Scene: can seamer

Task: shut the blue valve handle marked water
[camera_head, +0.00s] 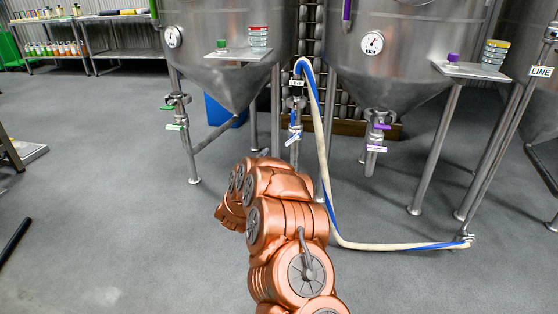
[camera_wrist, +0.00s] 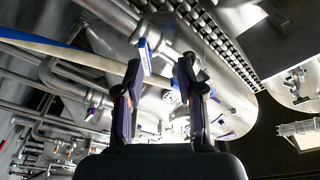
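A blue valve handle with a pale label (camera_head: 292,139) sits tilted on the pipe between the two middle tanks; its lettering is too small to read. A second blue part (camera_head: 293,117) shows just above it on the same pipe. In the wrist view, a blue handle with a white label (camera_wrist: 146,56) appears beyond and between my fingertips; I cannot tell whether a finger touches it. My gripper (camera_wrist: 157,70) is open, its two dark fingers apart with nothing held between them. In the head view my copper arm reaches toward the tanks and hides the gripper.
A cream and blue hose (camera_head: 331,200) loops from the pipe down to the floor at right. Green handles (camera_head: 175,127) and purple handles (camera_head: 376,148) sit under the neighbouring tanks. Tank legs (camera_head: 434,150) stand to the right. The grey floor (camera_head: 110,200) at left is mostly clear.

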